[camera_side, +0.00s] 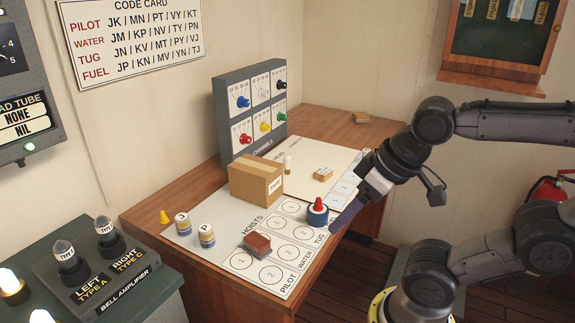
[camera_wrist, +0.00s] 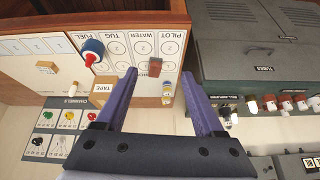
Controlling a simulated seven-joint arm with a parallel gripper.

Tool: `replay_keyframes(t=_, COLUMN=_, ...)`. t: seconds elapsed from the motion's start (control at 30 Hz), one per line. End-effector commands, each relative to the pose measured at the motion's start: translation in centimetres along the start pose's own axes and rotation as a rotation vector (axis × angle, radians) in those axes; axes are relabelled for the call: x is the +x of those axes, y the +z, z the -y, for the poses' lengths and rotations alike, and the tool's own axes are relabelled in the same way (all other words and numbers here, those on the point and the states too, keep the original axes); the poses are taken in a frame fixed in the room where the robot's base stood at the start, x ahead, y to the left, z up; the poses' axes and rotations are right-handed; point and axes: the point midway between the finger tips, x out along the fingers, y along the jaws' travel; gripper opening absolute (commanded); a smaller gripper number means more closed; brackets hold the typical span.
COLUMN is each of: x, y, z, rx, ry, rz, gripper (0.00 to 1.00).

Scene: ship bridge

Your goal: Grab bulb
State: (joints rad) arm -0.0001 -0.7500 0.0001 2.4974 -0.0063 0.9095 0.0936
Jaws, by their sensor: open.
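My gripper (camera_wrist: 157,72) shows two purple fingers spread apart with nothing held between them. In the side view it (camera_side: 347,214) hangs over the desk's right edge, just right of a blue round object with a red top. I cannot tell for certain which thing is the bulb. A small pale upright piece (camera_side: 287,164) stands behind the cardboard box; it also shows in the wrist view (camera_wrist: 75,88). A glowing bulb (camera_side: 11,284) sits at the lower left of the side view, far from my gripper. Pale and reddish bulb-like pieces (camera_wrist: 268,103) stand in a row in the wrist view.
The cardboard box (camera_side: 256,182), red-brown block (camera_side: 257,244), blue-and-red object (camera_side: 317,211) and two striped cylinders (camera_side: 206,236) stand on the desk. A channel panel (camera_side: 250,110) rises behind. The bell amplifier (camera_side: 97,270) sits on a green cabinet at lower left.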

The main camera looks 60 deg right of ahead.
Motion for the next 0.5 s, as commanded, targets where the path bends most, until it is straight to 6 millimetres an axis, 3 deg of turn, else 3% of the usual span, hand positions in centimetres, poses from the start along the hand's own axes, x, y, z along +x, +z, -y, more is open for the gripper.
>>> replay_keyframes(t=0.23, x=-3.9, y=-7.3, z=-1.0, rx=0.262, ry=0.050, rz=-0.091, gripper=0.70)
replay_keyframes(t=0.5, x=-4.6, y=-18.0, z=-4.4, rx=0.565, ry=0.157, rz=-0.123, gripper=0.70)
